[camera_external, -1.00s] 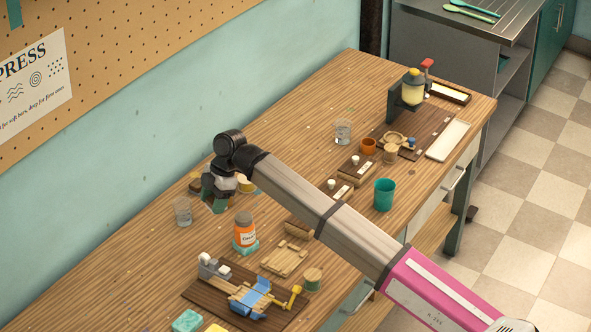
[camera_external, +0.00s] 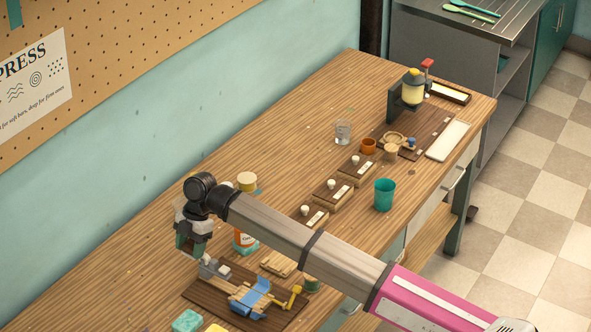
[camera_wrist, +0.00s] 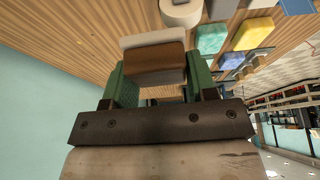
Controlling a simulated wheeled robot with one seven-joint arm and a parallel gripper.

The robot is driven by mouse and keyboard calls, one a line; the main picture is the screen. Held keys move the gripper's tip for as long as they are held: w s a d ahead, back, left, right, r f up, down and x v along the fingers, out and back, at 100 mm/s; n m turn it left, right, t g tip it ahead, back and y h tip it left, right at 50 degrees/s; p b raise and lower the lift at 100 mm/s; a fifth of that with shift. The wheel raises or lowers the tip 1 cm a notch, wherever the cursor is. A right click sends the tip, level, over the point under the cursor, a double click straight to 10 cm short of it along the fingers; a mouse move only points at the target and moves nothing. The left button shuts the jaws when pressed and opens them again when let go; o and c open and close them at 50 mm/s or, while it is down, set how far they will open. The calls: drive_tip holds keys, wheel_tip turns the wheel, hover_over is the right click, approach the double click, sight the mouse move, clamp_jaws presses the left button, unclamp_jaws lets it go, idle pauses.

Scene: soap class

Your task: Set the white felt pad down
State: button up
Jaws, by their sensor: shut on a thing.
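My gripper (camera_external: 190,246) hangs over the near left part of the bench, beside the wooden press board (camera_external: 205,293). In the wrist view, its green fingers (camera_wrist: 155,82) are shut on the white felt pad (camera_wrist: 158,38). The pad shows as a pale layer along a brown block (camera_wrist: 155,65) between the fingers. In the external view the gripper hides the held piece. I cannot tell whether it touches the bench.
A teal block (camera_external: 187,321) lies nearer. A teal cup (camera_external: 384,195) and a glass (camera_external: 343,132) stand farther right. The bench's back middle is clear.

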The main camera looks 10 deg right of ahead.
drive_tip(key=w+f, duration=0.2)
drive_tip(key=w, duration=0.1)
drive_tip(key=w+d+f, duration=0.1)
drive_tip(key=w+f, duration=0.1)
drive_tip(key=w, duration=0.2)
drive_tip(key=w+f, duration=0.2)
drive_tip(key=w, duration=0.1)
drive_tip(key=shift+w+d+f, duration=0.15)
drive_tip(key=shift+w+f, duration=0.1)
drive_tip(key=shift+w, duration=0.1)
drive_tip(key=shift+f, duration=2)
drive_tip(key=shift+f, duration=0.1)
drive_tip(key=o, duration=1)
drive_tip(key=v, duration=1.2)
